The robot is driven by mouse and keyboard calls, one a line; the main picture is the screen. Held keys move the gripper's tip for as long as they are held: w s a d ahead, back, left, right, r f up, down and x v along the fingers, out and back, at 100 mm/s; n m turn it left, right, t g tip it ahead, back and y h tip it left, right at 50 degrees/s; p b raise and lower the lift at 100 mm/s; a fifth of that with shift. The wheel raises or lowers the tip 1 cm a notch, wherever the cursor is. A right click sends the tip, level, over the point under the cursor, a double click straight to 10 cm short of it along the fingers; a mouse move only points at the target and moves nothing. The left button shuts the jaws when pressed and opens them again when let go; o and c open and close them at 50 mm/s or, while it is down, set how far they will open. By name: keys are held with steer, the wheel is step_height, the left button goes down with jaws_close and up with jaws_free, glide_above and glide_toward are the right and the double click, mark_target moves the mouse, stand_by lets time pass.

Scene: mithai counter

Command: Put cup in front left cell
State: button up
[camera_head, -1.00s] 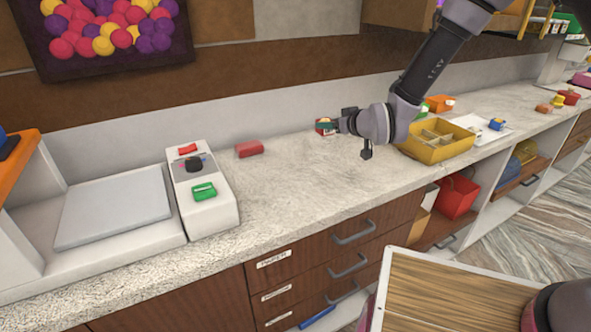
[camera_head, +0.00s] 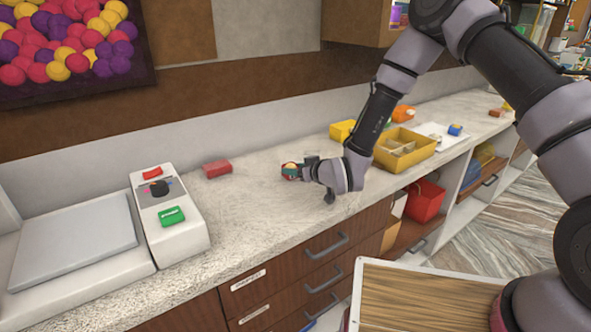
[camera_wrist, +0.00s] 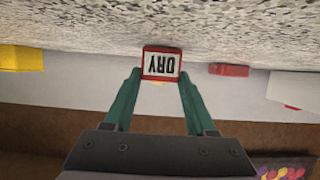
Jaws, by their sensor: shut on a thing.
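A small cup (camera_wrist: 162,64) with a red-edged white label reading "DRY" is between the green fingers of my gripper (camera_wrist: 160,82), which is shut on it. The wrist view shows it upside down. In the head view the cup (camera_head: 289,171) is small and partly covered by the gripper (camera_head: 296,171), low over the counter. I cannot tell whether it touches the counter. The yellow divided tray (camera_head: 405,163) stands on the counter to the right of the gripper. Its visible cells look empty; the near wall hides part of their floors.
A red block (camera_head: 217,168) lies left of the gripper, beside a white machine (camera_head: 170,215) with a green button. The counter (camera_head: 265,215) in front of the gripper is clear.

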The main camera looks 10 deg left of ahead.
steer(key=shift+f, duration=0.1)
steer(key=o, duration=1.4)
steer(key=shift+c, duration=0.2)
steer(key=shift+r, duration=0.2)
steer(key=v, duration=1.2)
steer(key=shift+d, duration=0.1)
